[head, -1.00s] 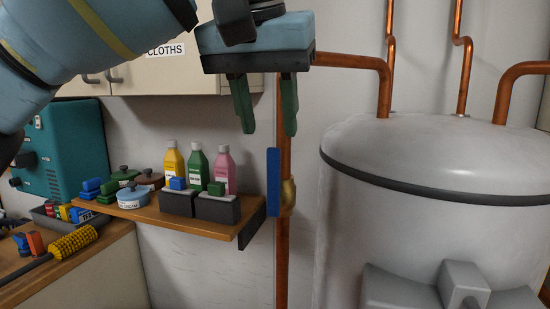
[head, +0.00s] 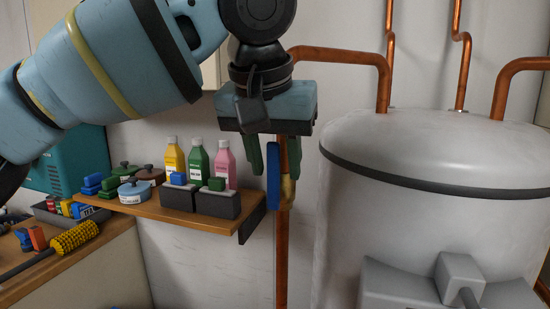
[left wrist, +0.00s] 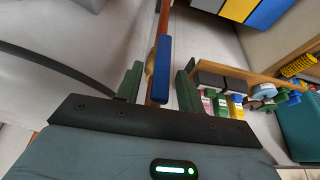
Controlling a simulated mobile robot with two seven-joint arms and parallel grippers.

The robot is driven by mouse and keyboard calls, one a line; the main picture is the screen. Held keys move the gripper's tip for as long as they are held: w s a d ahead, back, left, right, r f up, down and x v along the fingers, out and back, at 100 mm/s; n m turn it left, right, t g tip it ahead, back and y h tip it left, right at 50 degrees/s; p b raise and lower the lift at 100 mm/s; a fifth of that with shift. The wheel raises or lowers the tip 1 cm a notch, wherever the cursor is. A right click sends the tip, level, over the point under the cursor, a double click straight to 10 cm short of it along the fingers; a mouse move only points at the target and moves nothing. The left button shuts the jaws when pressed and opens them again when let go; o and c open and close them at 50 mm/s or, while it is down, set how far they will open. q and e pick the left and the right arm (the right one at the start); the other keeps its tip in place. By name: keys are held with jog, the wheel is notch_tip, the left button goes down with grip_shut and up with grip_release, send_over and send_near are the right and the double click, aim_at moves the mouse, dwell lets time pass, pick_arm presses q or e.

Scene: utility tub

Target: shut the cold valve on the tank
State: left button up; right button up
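The cold valve has a blue lever handle (head: 273,178) and a brass body (head: 287,191) on a vertical copper pipe (head: 282,250). The blue handle stands upright, in line with the pipe. The grey tank (head: 420,160) is to the right. My left gripper (head: 274,165) points down at the valve, its green fingers open around the top of the handle. In the left wrist view, the blue handle (left wrist: 163,75) lies between the two open fingers (left wrist: 158,88), with a gap to each. My right gripper is not in view.
A wooden shelf (head: 150,209) left of the valve holds several bottles, pots and dark bins (head: 217,203); its end is close to the pipe. A counter (head: 60,262) with a yellow roller brush (head: 74,237) is at lower left. More copper pipes (head: 340,57) rise above the tank.

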pick_arm(q)
grip_shut()
jog(key=shift+d, duration=0.15)
jog(key=shift+s+d+f+m+t+y, duration=0.1)
jog(key=shift+s+d+m+t+y, duration=0.15)
jog(key=shift+y, duration=0.35)
jog(key=shift+s+d+m+t+y, duration=0.15)
jog(key=shift+d+y, duration=0.2)
jog(key=shift+y, duration=0.25)
jog(key=shift+s+d+f+m+t+y, duration=0.1)
jog(key=shift+d+t+y, duration=0.2)
jog(key=shift+y, duration=0.35)
jog(key=shift+d+f+m+t+y, duration=0.15)
jog(key=shift+d+t+y, duration=0.1)
jog(key=shift+y, duration=0.35)
jog(key=shift+s+d+f+m+t+y, duration=0.1)
jog(key=shift+d+t+y, duration=0.2)
jog(key=shift+y, duration=0.35)
grip_release()
jog(key=shift+f, duration=0.1)
